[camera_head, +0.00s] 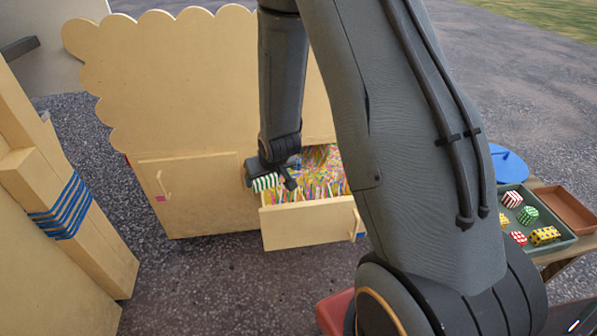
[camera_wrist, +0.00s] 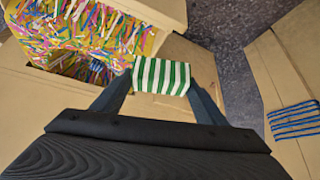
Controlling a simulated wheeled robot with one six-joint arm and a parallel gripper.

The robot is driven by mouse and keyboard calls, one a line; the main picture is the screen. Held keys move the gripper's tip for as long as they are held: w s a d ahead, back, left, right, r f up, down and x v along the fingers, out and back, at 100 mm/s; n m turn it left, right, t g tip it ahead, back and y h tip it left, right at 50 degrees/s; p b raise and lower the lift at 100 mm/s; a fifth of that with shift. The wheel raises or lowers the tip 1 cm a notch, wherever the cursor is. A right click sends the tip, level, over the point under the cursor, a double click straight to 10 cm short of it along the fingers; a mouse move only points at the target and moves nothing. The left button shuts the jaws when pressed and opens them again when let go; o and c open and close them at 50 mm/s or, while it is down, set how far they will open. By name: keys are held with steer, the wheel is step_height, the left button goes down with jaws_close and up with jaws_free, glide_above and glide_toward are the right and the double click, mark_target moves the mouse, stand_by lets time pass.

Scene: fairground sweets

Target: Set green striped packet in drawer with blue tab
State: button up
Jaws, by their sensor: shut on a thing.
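The green and white striped packet (camera_wrist: 160,76) is held between the two fingers of my gripper (camera_wrist: 158,92) in the wrist view. In the head view the packet (camera_head: 265,183) is at the left edge of the open drawer (camera_head: 305,228), by its left side wall, and my gripper (camera_head: 270,176) partly covers it. The drawer is pulled out and full of coloured paper strips. A blue tab (camera_head: 360,236) shows at the right of its front, near the handle. In the wrist view the drawer's strips (camera_wrist: 90,30) lie to the upper left of the packet.
A closed door (camera_head: 195,195) with a pink tab is left of the drawer. A wooden post (camera_head: 75,200) wrapped in blue cord stands at far left. At right, a green tray (camera_head: 555,245) holds several patterned packets, beside a brown tray (camera_head: 570,208) and a blue disc (camera_head: 509,163).

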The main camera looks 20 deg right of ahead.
steer(key=w+d+f+n+y+b, duration=0.25)
steer(key=w+d+f, duration=0.25)
steer(key=w+d, duration=0.35)
steer(key=d+f+n+b, duration=0.1)
steer(key=d+f, duration=0.2)
steer(key=d+f+n+b, duration=0.1)
steer(key=d+f, duration=0.3)
steer(key=s+d+f+n+b, duration=0.1)
steer(key=d+f+b, duration=0.1)
steer(key=d+f, duration=0.1)
steer(key=shift+d+f+g+y, duration=0.25)
steer(key=shift+d+f+g, duration=0.05)
steer(key=shift+d+g, duration=0.1)
steer(key=shift+f+b, duration=0.35)
steer(key=shift+f, duration=1.7)
steer(key=shift+f, duration=0.1)
steer(key=o, duration=1)
steer(key=shift+o, duration=0.4)
